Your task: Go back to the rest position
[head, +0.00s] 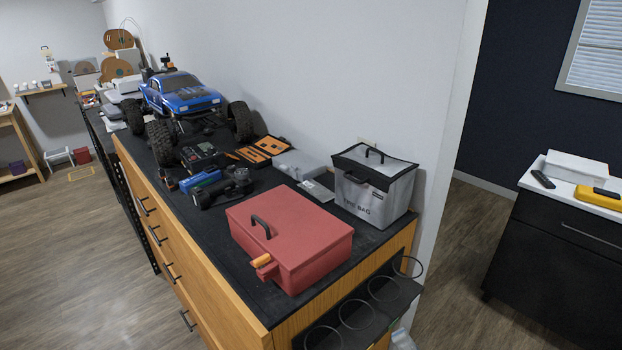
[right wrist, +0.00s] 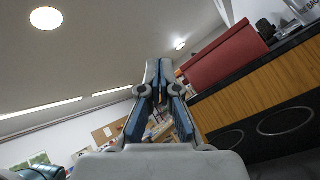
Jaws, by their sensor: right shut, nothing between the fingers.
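My right gripper (right wrist: 158,66) shows in the right wrist view, its two fingers together and nothing held. It points upward in that picture, apart from the workbench. The red box (right wrist: 222,56) and the bench's wooden side show to its right. No gripper shows in the head view. My left gripper is not seen in either view.
The black-topped workbench (head: 240,262) carries a red box (head: 290,235), a grey lidded bag (head: 375,187), a blue crawler (head: 182,97), a transmitter (head: 203,155) and an orange tray (head: 262,150). Ring holders (head: 357,314) jut from its near end. Floor left (head: 85,260) is clear.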

